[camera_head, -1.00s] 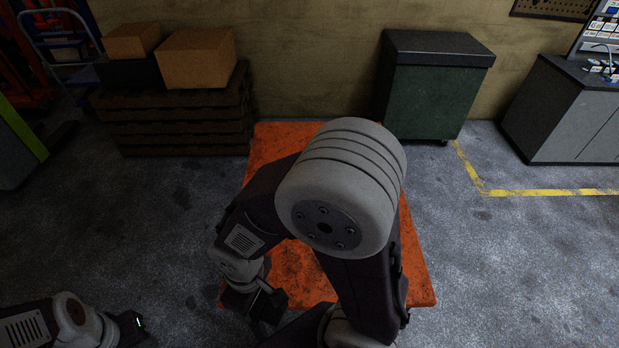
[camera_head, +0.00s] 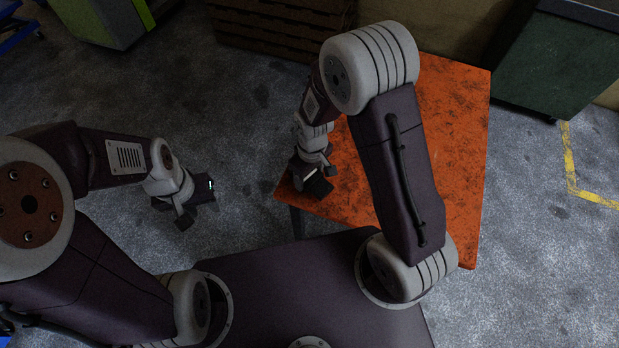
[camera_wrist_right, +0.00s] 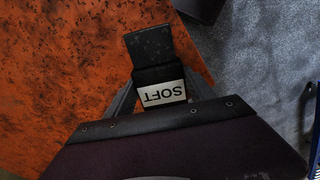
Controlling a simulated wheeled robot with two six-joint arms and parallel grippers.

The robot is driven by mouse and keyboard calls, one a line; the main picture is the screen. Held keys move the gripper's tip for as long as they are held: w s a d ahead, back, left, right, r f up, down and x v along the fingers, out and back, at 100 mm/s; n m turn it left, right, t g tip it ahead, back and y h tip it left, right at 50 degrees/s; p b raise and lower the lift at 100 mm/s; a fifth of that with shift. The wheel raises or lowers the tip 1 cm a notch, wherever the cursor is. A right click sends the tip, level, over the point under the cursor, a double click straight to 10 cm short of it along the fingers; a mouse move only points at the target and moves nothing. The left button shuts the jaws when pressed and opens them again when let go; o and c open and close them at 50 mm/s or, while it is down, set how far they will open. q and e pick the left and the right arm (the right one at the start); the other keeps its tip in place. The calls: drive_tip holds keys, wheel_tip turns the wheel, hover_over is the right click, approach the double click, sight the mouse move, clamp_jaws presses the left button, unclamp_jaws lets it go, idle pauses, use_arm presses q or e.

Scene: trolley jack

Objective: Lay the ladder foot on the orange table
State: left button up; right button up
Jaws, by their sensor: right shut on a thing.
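The ladder foot (camera_wrist_right: 151,45) is a black block with a white label reading "SOFT", seen in the right wrist view. My right gripper (camera_wrist_right: 163,92) is shut on it, one finger at each side of the labelled part. The orange table (camera_head: 458,130) has a worn, dark-flecked top. In the head view my right gripper (camera_head: 312,178) is at the table's near left corner, the foot showing only as a small dark shape. I cannot tell whether the foot touches the top. My left gripper (camera_head: 196,207) is left of the table over the floor; its jaw gap is unclear.
A green cabinet (camera_head: 560,65) stands behind the table at the right. Dark stacked pallets (camera_head: 275,28) stand at the back. My right arm covers part of the table, whose right side is bare. Grey floor lies open at the left.

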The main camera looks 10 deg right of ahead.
sight(311, 177)
drive_tip(key=shift+f, duration=1.15)
drive_tip(key=shift+f, duration=0.2)
drive_tip(key=o, duration=1.6)
drive_tip(key=shift+c, duration=0.2)
drive_tip(key=shift+r, duration=0.1)
drive_tip(key=r, duration=0.8)
drive_tip(key=r+p, duration=0.1)
drive_tip(key=r, duration=0.3)
drive_tip(key=shift+s+d+r, duration=0.1)
drive_tip(key=shift+s+d, duration=0.1)
drive_tip(key=shift+s, duration=0.05)
drive_tip(key=s+d+m, duration=0.6)
drive_tip(key=s+d, duration=0.1)
drive_tip(key=d, duration=0.1)
drive_tip(key=shift+s+r+m+t, duration=0.3)
drive_tip(key=shift+r+m, duration=0.1)
drive_tip(key=shift+r, duration=0.05)
